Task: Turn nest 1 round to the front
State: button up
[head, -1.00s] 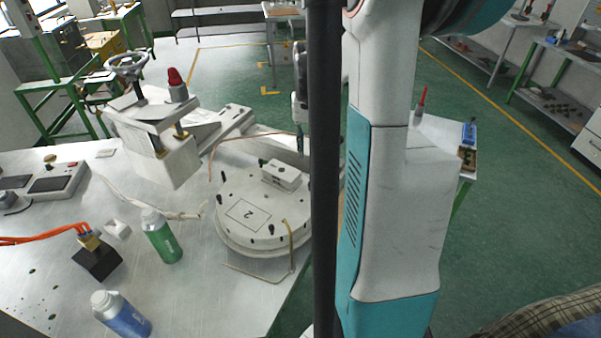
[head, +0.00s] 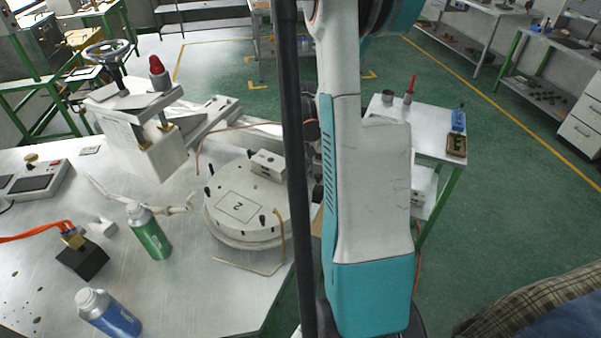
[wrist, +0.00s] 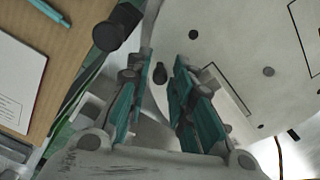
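The round white turntable (head: 222,226) sits on the metal bench, and its outlined label "2" (head: 240,206) faces the front. Dark pegs stand around its rim, and a white block (head: 268,163) sits on top toward the back. No label "1" can be read. In the wrist view the turntable (wrist: 225,40) fills the upper right. My gripper (wrist: 158,70) is open, its teal fingers apart. A dark peg (wrist: 160,73) shows between the fingertips; I cannot tell whether they touch it. In the head view my gripper is mostly hidden behind a dark pole.
A green bottle (head: 149,232) and a blue bottle (head: 108,313) stand left of the turntable. A bent rod (head: 281,230) is at its front right. The white press (head: 145,130) stands behind left. A small side table (head: 425,143) is at the right.

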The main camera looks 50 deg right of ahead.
jog(key=shift+f, duration=0.25)
grip_shut()
jog(key=shift+w+d+b, duration=0.3)
jog(key=shift+w+d, duration=0.25)
jog(key=shift+w, duration=0.25)
grip_release()
jog(key=shift+w+d+r, duration=0.1)
jog(key=shift+r, duration=0.15)
notch_tip(320, 180, up, 12)
jog(key=shift+f, duration=0.25)
